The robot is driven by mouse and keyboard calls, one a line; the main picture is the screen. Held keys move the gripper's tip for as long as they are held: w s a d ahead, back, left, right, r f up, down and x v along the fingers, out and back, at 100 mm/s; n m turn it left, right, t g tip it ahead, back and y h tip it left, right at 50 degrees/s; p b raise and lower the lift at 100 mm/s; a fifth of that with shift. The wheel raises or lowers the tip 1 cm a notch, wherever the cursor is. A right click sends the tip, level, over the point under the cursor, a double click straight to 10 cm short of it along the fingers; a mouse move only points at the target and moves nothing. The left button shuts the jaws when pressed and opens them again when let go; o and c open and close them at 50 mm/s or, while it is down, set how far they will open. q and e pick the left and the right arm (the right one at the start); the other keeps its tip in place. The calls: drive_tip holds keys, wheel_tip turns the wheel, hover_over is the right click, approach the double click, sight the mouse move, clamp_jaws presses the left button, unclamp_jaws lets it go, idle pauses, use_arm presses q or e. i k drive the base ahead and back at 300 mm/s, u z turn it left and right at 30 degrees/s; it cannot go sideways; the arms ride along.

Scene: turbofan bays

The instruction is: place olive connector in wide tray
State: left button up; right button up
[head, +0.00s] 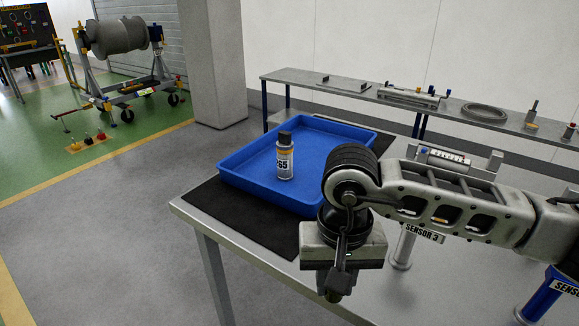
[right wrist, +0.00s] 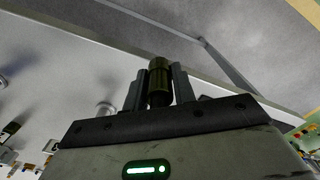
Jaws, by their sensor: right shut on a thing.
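The olive connector (right wrist: 159,78) stands between the fingers of my right gripper (right wrist: 158,88) in the right wrist view, and the fingers are shut on it. In the head view my right gripper (head: 336,290) hangs in front of the wide blue tray, beyond its near right edge and over the metal table; the connector is only a dark shape below it there. The wide tray (head: 240,185) lies on a black mat on the table. A spray can (head: 285,156) marked 65 stands upright in it. My left gripper is not in view.
The black mat (head: 232,215) sticks out around the tray. Metal stands with sensor labels (head: 402,250) rise to the right, partly behind my arm. A long bench (head: 450,112) with parts runs along the back wall. The tray floor around the can is clear.

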sight(304, 160)
drive_tip(key=u, duration=1.6)
drive_tip(key=i, duration=3.45)
drive_tip(key=z, duration=3.6)
drive_tip(key=i, duration=0.45)
drive_tip(key=u, duration=0.1)
